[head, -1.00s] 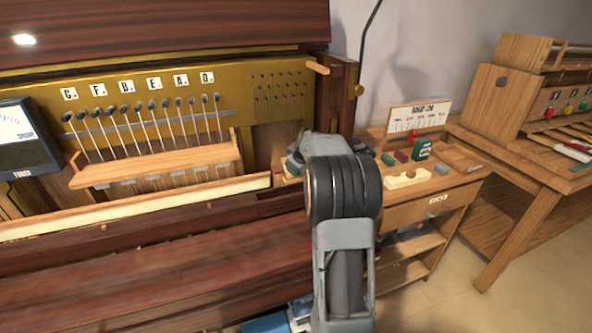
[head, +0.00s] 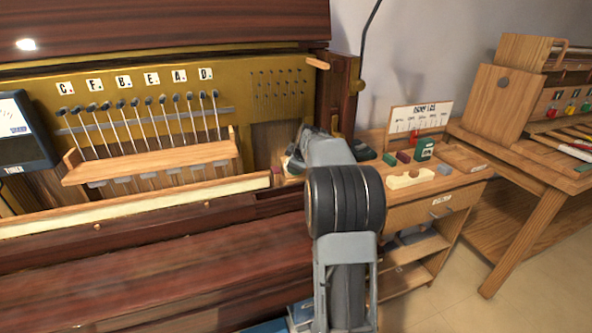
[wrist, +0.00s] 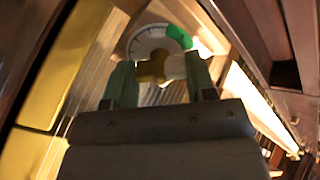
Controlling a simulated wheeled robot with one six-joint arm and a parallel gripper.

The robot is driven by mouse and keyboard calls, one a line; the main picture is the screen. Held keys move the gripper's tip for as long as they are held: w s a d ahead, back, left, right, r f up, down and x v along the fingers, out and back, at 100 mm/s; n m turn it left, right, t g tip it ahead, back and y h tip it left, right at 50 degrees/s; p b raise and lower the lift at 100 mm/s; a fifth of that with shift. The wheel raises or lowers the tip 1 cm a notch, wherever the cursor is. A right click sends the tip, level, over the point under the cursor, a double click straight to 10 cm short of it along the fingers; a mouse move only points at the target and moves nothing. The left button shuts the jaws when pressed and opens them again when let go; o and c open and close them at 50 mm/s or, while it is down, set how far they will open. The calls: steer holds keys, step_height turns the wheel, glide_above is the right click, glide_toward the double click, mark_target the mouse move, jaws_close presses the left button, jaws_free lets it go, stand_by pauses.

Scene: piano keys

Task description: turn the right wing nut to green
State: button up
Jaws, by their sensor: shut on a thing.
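In the wrist view, a brass wing nut (wrist: 152,70) sits between the two greenish fingers of my gripper (wrist: 160,76). The gripper is shut on it. Behind the nut is a pale round dial (wrist: 146,42) with a green sector (wrist: 179,37) at its upper right. The nut's exact angle against the green is unclear, as the fingers and blur hide part of it. Whether this is the right-hand nut cannot be told from this view. In the head view, my arm hides the nut and dial.
The piano's wooden rail (head: 160,160) with its row of hammers is left of my arm. A tuner screen (head: 20,130) stands at the far left. A small bench with a green box (head: 424,149) and a white block (head: 410,179) is at right.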

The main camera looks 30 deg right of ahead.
stand_by(0.3)
steer(key=shift+f+n+b, duration=0.15)
steer(key=shift+n+b, duration=0.15)
steer(key=shift+n, duration=0.1)
steer(key=shift+f+n+b, duration=0.1)
steer(key=shift+n+b, duration=1.15)
steer(key=shift+n, duration=0.35)
steer(key=o, duration=0.9)
steer(key=shift+r, duration=0.2)
steer(key=shift+r, duration=0.1)
steer(key=shift+p+v, duration=0.6)
steer(key=shift+v, duration=4.85)
